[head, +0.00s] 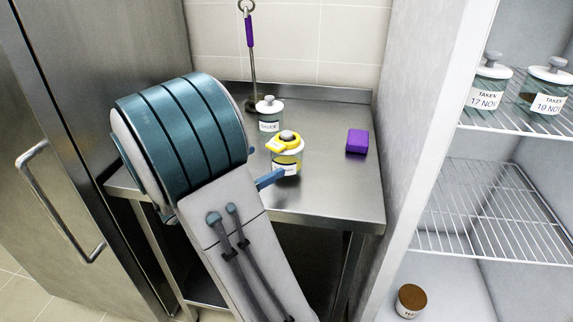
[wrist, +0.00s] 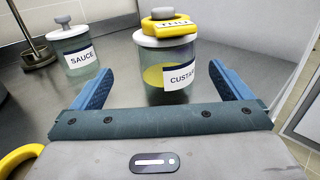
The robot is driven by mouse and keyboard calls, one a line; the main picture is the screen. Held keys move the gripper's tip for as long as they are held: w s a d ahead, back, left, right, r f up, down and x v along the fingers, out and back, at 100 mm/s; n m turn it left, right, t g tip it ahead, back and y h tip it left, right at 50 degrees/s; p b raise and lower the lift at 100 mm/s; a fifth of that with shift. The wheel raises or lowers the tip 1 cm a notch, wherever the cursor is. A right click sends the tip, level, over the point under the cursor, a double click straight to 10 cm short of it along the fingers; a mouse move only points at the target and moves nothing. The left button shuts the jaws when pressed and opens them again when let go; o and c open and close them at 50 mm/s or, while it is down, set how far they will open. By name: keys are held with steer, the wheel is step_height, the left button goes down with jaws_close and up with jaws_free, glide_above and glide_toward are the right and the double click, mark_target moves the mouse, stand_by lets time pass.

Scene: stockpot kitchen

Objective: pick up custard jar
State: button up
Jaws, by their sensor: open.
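The custard jar (wrist: 152,70) stands upright on the steel table, a clear jar with yellow contents, a white lid and a label reading "CUSTAR", its end cut off by the curve. It also shows in the head view (head: 290,160), beside my arm. A yellow piece with a printed label (wrist: 166,25) sits on its lid around the grey knob. My gripper (wrist: 163,84) is open, with its blue fingers to either side of the jar's lower part in the wrist view. I cannot tell whether either finger touches it. One blue finger shows low in front of the jar in the head view.
A sauce jar (wrist: 77,52) stands behind and left of the custard jar. A purple block (head: 357,141) lies to the right. A rod with a purple handle (head: 249,32) stands at the back. Open shelves (head: 490,205) with labelled jars are at right. The table's front right (head: 345,195) is clear.

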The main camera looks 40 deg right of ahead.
mark_target(287, 154)
steer(key=d, duration=0.5)
steer(key=s+d+b, duration=0.1)
steer(key=d, duration=0.1)
steer(key=shift+f, duration=0.25)
steer(key=shift+w+d, duration=0.1)
steer(key=shift+d, duration=0.4)
steer(key=shift+r, duration=0.1)
steer(key=c, duration=1.4)
